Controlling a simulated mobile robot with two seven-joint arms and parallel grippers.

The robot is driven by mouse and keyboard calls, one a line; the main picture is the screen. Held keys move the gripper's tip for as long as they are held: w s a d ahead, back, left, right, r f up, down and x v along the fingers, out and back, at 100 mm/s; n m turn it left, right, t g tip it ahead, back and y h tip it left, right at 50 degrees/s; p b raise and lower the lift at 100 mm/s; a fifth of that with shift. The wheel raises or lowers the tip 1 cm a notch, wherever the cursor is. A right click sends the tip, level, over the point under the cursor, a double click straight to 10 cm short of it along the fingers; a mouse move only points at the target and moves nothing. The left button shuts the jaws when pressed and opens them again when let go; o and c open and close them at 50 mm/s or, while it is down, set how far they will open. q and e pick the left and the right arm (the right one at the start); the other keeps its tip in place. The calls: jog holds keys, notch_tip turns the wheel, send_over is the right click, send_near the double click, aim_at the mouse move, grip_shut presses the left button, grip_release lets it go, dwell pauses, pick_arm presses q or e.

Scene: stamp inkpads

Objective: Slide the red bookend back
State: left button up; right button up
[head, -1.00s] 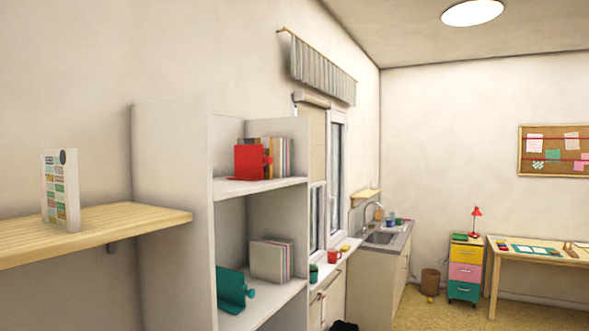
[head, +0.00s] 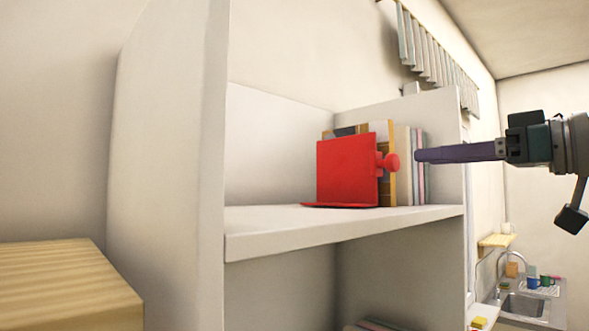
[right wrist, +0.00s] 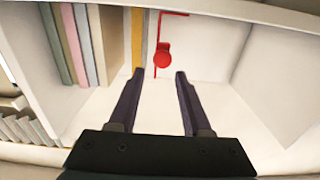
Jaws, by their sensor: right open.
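The red bookend (head: 346,170) stands upright on the upper shelf, at the left end of a row of books (head: 404,165). My right gripper (head: 418,155) comes in from the right at about knob height, with a small gap between fingertips and knob. In the right wrist view the open, empty fingers (right wrist: 160,75) point at the knob (right wrist: 162,59), which lies just beyond and between the tips. The bookend shows there nearly edge-on as a thin red line. My left gripper is not in view.
The white shelf unit (head: 166,170) has a tall left side wall and a right wall behind the books. The upper shelf board (head: 270,222) is bare left of the bookend. A wooden wall shelf (head: 60,285) juts in at lower left. A sink (head: 522,305) stands far right.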

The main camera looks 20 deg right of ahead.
aim_at(397, 161)
jog(key=p+x, duration=0.2)
jog(key=x, duration=0.1)
jog(key=p+x, duration=0.3)
jog(key=shift+w+a+r, duration=0.2)
jog(key=shift+a, duration=0.15)
jog(key=shift+w+a+f, duration=0.15)
jog(key=shift+w+f, duration=0.1)
jog(key=shift+w, duration=0.15)
jog(key=shift+c, duration=0.3)
grip_shut()
dwell(0.4)
